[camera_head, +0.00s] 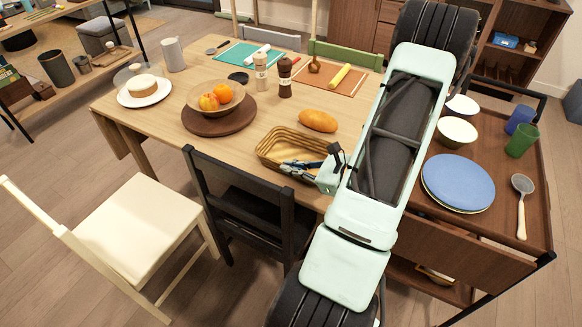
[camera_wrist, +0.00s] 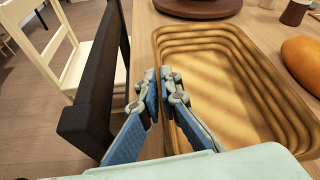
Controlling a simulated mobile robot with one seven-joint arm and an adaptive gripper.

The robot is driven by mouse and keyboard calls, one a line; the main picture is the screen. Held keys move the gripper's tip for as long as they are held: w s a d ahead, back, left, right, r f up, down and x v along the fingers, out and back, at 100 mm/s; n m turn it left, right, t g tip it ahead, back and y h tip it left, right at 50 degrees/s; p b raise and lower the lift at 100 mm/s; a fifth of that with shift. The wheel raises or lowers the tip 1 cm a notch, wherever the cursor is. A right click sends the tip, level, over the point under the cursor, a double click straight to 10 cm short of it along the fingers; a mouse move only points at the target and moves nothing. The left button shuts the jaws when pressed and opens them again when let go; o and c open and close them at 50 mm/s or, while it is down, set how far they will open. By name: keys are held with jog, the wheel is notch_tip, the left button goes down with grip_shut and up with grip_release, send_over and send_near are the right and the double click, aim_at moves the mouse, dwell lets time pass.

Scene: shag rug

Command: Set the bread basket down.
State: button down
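The bread basket (camera_head: 268,150) is a tan, ribbed, rounded rectangular tray at the table's front edge, left of my arm. It is empty inside and looks level; whether it rests on the table or hangs just above it cannot be told. In the wrist view the basket (camera_wrist: 235,95) fills the right half. My gripper (camera_head: 296,166) is at its near side. In the wrist view my gripper (camera_wrist: 160,76) has one finger on each side of the basket's wall, close together, pinching it.
The wooden table (camera_head: 150,118) holds a bread loaf (camera_head: 318,121) just behind the basket, a fruit bowl (camera_head: 216,98) on a round board (camera_head: 196,124), and two mills (camera_head: 284,80). A black chair (camera_head: 238,190) stands close in front. A side cart (camera_head: 500,225) with plates is at right.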

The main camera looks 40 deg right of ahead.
jog(key=shift+f, duration=0.1)
jog(key=c, duration=2.2)
grip_release()
jog(key=shift+o, duration=0.2)
jog(key=shift+r, duration=0.2)
jog(key=v, duration=1.2)
jog(key=shift+a+f, duration=0.1)
